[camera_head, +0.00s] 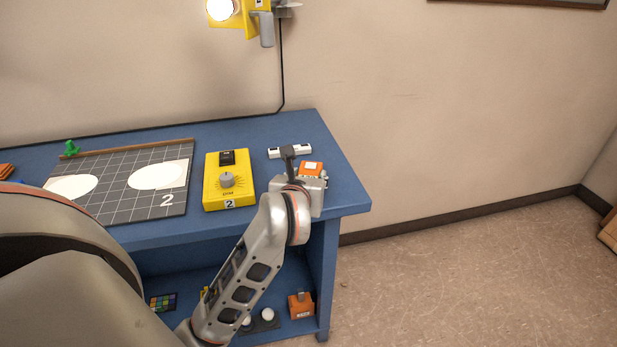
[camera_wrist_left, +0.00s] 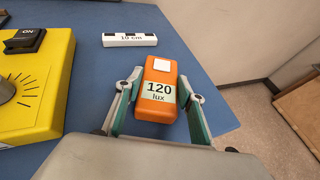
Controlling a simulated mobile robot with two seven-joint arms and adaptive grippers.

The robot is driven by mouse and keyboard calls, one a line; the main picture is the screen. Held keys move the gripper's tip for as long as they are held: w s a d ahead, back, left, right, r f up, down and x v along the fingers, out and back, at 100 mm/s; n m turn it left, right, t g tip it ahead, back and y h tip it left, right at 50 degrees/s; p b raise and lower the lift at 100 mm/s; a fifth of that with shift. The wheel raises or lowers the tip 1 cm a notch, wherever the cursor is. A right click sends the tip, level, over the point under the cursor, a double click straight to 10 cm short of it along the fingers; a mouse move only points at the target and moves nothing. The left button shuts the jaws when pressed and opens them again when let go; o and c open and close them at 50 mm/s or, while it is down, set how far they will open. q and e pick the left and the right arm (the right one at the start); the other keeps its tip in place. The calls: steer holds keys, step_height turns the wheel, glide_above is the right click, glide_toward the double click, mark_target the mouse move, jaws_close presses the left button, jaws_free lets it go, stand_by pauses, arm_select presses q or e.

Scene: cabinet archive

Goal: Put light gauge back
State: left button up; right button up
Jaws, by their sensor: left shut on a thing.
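The light gauge (camera_wrist_left: 158,92) is an orange box with a white square on top and a label reading 120 lux. My left gripper (camera_wrist_left: 160,84) is shut on it, with one finger on each side. In the head view the gauge (camera_head: 311,168) shows partly behind my left gripper (camera_head: 303,178), at the right end of the blue bench (camera_head: 338,190). I cannot tell whether it touches the bench top. My right gripper is not in view.
A yellow dimmer box (camera_head: 229,190) marked 2 stands left of the gripper. A 10 cm scale bar (camera_head: 290,151) lies behind the gauge. A gridded board (camera_head: 120,190) is further left. A lit yellow lamp (camera_head: 232,12) hangs above. An orange object (camera_head: 301,305) sits on the lower shelf.

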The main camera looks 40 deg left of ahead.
arm_select(q)
steer(key=shift+f, duration=0.1)
steer(key=o, duration=1.3)
